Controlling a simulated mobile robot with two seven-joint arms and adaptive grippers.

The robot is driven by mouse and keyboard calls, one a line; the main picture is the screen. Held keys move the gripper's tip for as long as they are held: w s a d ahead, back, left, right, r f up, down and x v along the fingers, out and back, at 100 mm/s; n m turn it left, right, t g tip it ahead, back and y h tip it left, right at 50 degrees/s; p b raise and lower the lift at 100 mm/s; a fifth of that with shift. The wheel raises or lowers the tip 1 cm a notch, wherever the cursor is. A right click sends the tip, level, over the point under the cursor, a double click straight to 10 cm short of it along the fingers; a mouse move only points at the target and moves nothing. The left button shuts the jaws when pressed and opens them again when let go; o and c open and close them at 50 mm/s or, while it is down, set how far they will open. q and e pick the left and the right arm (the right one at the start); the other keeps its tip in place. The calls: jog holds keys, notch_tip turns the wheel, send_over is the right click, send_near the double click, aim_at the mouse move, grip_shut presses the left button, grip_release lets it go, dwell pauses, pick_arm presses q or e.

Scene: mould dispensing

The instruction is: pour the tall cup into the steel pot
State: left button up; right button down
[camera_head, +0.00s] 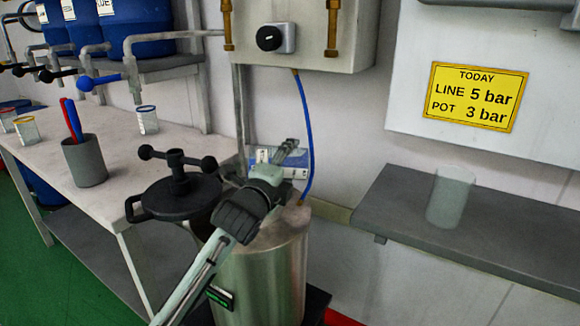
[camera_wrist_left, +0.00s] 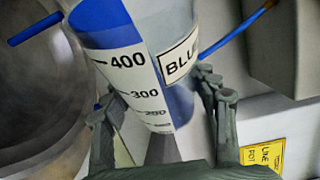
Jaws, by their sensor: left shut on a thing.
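My left gripper (camera_head: 283,158) is shut on the tall cup (camera_head: 300,165), above the back of the steel pot (camera_head: 265,275). In the left wrist view the cup (camera_wrist_left: 125,65) is clear, with a white scale band, a BLUE label and blue contents, between the fingers (camera_wrist_left: 165,110). In the head view it looks tipped nearly level and is partly hidden by my gripper. A blue streak (camera_wrist_left: 35,28) ends near the cup's lip over the pot's round metal inside (camera_wrist_left: 40,95); it looks like liquid, but I cannot be sure. My right gripper is not in view.
The black lid (camera_head: 180,195) with knobbed handles is beside the pot's left side. A blue hose (camera_head: 308,130) hangs behind the pot. A frosted empty-looking cup (camera_head: 450,197) stands on the right shelf (camera_head: 510,232). A grey holder (camera_head: 85,162) and small cups stand on the left bench.

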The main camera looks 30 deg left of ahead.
pick_arm(q)
jog(key=shift+a+r+n, duration=0.15)
jog(key=shift+r+n, duration=0.35)
jog(key=shift+s+a+r+n+t, duration=0.15)
jog(key=shift+r+n+t, duration=0.25)
jog(key=shift+r, duration=0.1)
jog(key=shift+s+a+r+n, duration=0.15)
jog(key=shift+r+n, duration=0.1)
jog(key=shift+n, duration=0.25)
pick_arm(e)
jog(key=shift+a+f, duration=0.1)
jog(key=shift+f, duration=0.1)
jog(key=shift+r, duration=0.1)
pick_arm(q)
jog(key=shift+n+t+b, duration=0.4)
jog(key=shift+n+b, duration=0.05)
jog(key=shift+n, duration=0.25)
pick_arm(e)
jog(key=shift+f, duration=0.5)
